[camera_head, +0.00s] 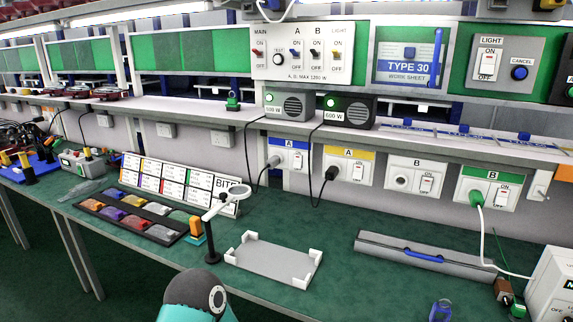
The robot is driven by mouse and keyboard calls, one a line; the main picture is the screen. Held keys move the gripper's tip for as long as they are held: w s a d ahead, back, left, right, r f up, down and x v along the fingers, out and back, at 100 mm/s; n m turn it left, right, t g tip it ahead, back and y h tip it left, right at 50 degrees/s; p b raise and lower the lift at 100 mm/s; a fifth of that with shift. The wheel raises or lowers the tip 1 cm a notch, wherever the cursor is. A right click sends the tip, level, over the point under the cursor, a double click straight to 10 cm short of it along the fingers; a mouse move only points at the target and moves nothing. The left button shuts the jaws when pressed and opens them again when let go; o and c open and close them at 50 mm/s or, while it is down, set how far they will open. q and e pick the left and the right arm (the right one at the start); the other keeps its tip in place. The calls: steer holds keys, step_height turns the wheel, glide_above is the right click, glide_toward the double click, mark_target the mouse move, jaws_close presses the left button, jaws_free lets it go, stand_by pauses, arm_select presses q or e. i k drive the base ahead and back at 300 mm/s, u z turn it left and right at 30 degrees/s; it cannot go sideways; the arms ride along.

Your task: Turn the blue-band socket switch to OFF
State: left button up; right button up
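The blue-band socket (288,143) is on the wall panel behind the bench, the leftmost of several sockets in a row. It carries the letter A and a dark plug (272,162) sits in its left side, with a cable hanging down. Its white rocker switch (298,160) is on the right side, with a small ON mark above it. The rocker is too small to tell which way it is tipped. Neither gripper shows in the head view. Only a rounded teal and grey part of my arm shows at the bottom edge.
A yellow-band socket (349,154), a plain white socket (416,177) and a green-band socket (489,188) continue to the right. Below stand a magnifier lamp (234,191), a grey tray (272,262) and a label rack (180,184). Black cables hang beside the blue-band socket.

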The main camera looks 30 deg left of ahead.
mark_target(297, 164)
steer(key=u, duration=0.5)
steer(key=k, duration=1.1)
steer(key=u, duration=1)
steer(key=i, duration=2.1)
steer(key=z, duration=0.4)
